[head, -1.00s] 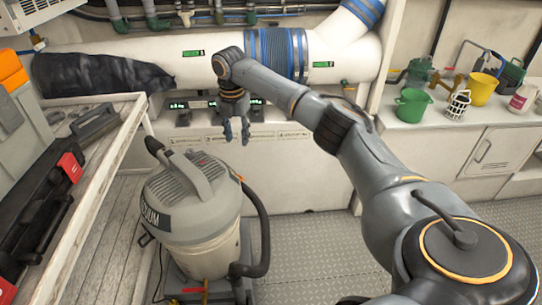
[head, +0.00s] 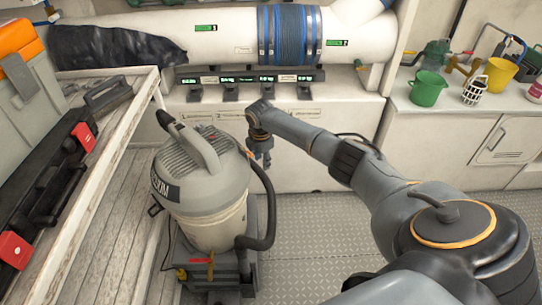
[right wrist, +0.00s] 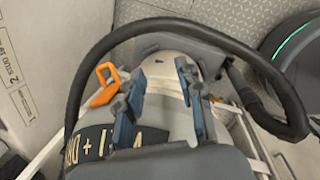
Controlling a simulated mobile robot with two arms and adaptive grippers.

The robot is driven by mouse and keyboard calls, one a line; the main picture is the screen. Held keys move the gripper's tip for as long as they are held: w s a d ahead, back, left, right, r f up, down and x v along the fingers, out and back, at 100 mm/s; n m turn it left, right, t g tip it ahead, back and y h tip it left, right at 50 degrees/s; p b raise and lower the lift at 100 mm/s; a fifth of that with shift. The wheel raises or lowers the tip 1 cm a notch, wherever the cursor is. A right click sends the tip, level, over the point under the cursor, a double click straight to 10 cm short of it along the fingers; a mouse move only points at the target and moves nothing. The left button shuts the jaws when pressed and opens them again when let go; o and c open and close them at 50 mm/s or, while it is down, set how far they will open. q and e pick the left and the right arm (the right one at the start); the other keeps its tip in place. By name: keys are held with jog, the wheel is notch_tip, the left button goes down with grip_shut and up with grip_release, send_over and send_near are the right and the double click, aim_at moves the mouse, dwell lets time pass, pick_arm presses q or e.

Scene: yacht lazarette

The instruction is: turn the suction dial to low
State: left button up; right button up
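The grey wet-and-dry vacuum (head: 210,220) stands upright on a dark wheeled base, left of centre in the head view. Its lid has a carrying handle and vents, and a black hose loops down its right side. No suction dial can be made out on it. My right gripper (head: 261,157) points down just right of and behind the vacuum's lid. In the right wrist view the gripper (right wrist: 163,103) has its two blue-grey fingers apart with nothing between them, over the vacuum body (right wrist: 165,68). My left gripper is not in view.
An orange clip (right wrist: 104,84) and the black hose (right wrist: 190,25) lie close around the fingers in the wrist view. A shelf with toolboxes (head: 118,150) flanks the vacuum at left. A white cabinet (head: 310,150) stands behind. Floor is free at right (head: 320,225).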

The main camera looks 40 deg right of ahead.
jog(key=s+f+m, duration=0.2)
jog(key=s+f, duration=0.1)
jog(key=f, duration=0.5)
jog(key=shift+s+d+f+m, duration=0.3)
jog(key=shift+d+f, duration=0.05)
jog(key=shift+d, duration=0.1)
jog(key=shift+f, duration=0.1)
jog(key=s+a+f+m, duration=0.3)
jog(key=s+a+f, duration=0.1)
jog(key=s+f, duration=0.65)
jog(key=s+a+f+m, duration=0.3)
jog(key=s+a+f, duration=0.2)
jog(key=s+f, duration=0.5)
jog(key=s+a+f+m, duration=0.2)
jog(key=s+a+f, duration=0.1)
jog(key=s, duration=0.6)
jog(key=s+a+f+m+p, duration=0.1)
jog(key=s+a+f+m, duration=0.1)
jog(key=s, duration=0.8)
jog(key=s+a+f+m+y, duration=0.1)
jog(key=s+a+f, duration=0.3)
jog(key=s, duration=0.6)
jog(key=shift+s+a+f+m+g, duration=0.15)
jog(key=shift+a+f+m+g, duration=0.25)
jog(key=shift+a, duration=0.5)
jog(key=shift+r, duration=0.15)
